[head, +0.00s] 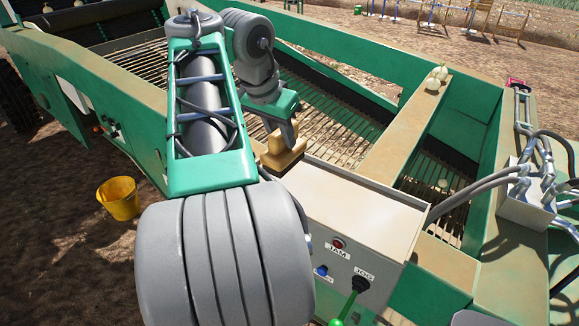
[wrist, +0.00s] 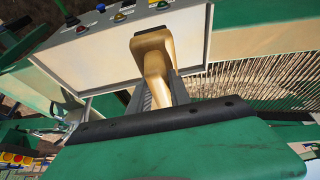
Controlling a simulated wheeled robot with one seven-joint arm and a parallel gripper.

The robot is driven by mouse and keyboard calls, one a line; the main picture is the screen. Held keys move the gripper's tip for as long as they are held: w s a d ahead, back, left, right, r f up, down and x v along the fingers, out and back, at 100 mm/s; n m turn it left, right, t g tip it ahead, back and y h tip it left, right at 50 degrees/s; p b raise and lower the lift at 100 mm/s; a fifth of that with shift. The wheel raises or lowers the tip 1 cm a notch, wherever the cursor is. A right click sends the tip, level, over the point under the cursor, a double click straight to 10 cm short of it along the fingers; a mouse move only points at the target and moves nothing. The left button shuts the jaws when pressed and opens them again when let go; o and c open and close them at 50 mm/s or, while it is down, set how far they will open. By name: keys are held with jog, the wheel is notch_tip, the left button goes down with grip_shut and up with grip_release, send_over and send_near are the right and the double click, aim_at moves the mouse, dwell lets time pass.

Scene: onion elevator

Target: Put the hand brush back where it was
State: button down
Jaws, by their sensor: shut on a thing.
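The hand brush (head: 284,156) is a tan, wooden-looking thing at the left end of the cream control box (head: 365,200). In the wrist view its handle (wrist: 156,62) rises between my fingers and its broader end lies over the box edge. My gripper (head: 290,133) points down and is shut on the brush; its fingers also show in the wrist view (wrist: 160,92). I cannot tell whether the brush touches the box or the green frame. The bristles are not clearly visible.
The control box carries a JAM lamp (head: 338,243) and a green-handled JOG lever (head: 350,300). Barred conveyor (head: 330,125) runs behind the box. A yellow bucket (head: 119,199) stands on the soil at left.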

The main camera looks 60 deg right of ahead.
jog(key=d+f+b, duration=0.1)
jog(key=d+f, duration=0.1)
jog(key=f, duration=0.1)
jog(key=d+f+b, duration=0.1)
jog(key=d+f, duration=0.1)
jog(key=shift+w+d+f, duration=0.15)
jog(key=shift+d+f, duration=0.2)
jog(key=shift+f, duration=0.05)
notch_tip(320, 180, down, 3)
jog(key=shift+d+r+b, duration=0.1)
jog(key=shift+d+b, duration=0.05)
jog(key=shift+b, duration=0.4)
jog(key=shift+w, duration=0.1)
jog(key=shift+f, duration=0.25)
jog(key=shift+f, duration=0.15)
jog(key=c, duration=1.2)
grip_release()
